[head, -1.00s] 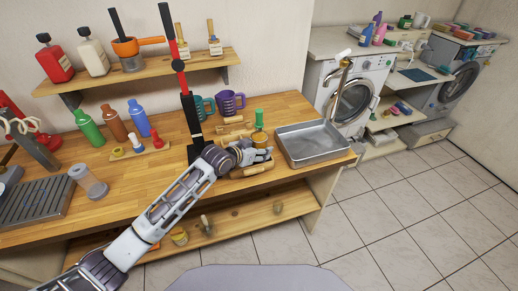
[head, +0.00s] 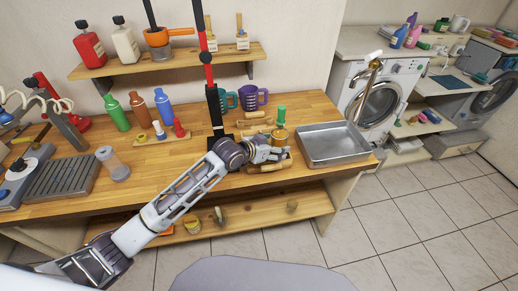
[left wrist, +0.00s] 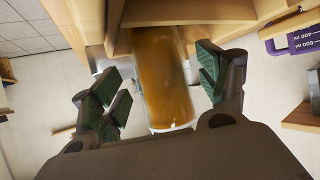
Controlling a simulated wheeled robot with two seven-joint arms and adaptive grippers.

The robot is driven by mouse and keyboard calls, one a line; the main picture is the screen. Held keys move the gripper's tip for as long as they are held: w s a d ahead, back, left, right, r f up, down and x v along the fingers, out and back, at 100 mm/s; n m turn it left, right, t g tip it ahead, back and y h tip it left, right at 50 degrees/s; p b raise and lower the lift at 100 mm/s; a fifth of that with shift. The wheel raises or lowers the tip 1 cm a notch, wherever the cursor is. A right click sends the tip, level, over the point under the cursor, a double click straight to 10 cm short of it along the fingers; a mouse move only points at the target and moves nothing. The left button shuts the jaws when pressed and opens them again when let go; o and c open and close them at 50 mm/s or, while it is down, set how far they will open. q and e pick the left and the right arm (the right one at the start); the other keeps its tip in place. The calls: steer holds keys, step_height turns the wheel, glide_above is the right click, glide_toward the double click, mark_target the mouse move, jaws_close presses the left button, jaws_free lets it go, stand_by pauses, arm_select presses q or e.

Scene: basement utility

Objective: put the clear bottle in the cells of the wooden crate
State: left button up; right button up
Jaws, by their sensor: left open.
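A clear bottle (head: 113,163), a see-through cylinder with a greyish top, stands on the left part of the workbench, apart from my arm. The wooden crate (head: 268,164) is light wood and sits left of the metal tray; my gripper hides much of it. An amber bottle with a green top (head: 279,134) rises there. My left gripper (head: 270,153) is open at the crate. In the left wrist view, its spread fingers (left wrist: 158,80) flank an amber cylinder (left wrist: 163,85) with wooden walls behind; contact is not clear. My right gripper is not seen.
A grey metal tray (head: 333,145) lies right of the crate. A red and black press stand (head: 212,95) and purple jug (head: 254,97) are behind. Green, brown and blue bottles (head: 117,112) stand at left. Bare benchtop (head: 165,160) lies between the clear bottle and the crate.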

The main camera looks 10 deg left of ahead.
arm_select(q)
steer(key=v, duration=0.9)
steer(key=shift+b, duration=0.3)
steer(key=shift+f, duration=0.15)
stand_by(0.5)
steer(key=s+a+f+n+g+y, duration=0.2)
steer(key=s+a+f, duration=0.3)
steer(key=s, duration=0.3)
steer(key=s+a+f+n+g+y, duration=0.25)
steer(key=s+a+f, duration=0.25)
steer(key=s, duration=0.3)
steer(key=s+a+f+n+g+y, duration=0.1)
steer(key=s+a+f+y, duration=0.2)
steer(key=s+a+f, duration=0.4)
steer(key=s+d+f+g, duration=0.1)
steer(key=s+f, duration=0.1)
steer(key=f, duration=1.4)
steer(key=s+f+g, duration=0.1)
steer(key=s+f, duration=0.2)
steer(key=f, duration=1.3)
steer(key=s+a+f, duration=0.2)
steer(key=s+f, duration=0.7)
steer(key=s, duration=0.1)
steer(key=s+a+f, duration=0.1)
steer(key=s+f, duration=0.9)
steer(key=s, duration=0.1)
steer(key=shift+s+a+g, duration=0.15)
steer(key=shift+a+g, duration=0.25)
steer(key=shift+g, duration=0.05)
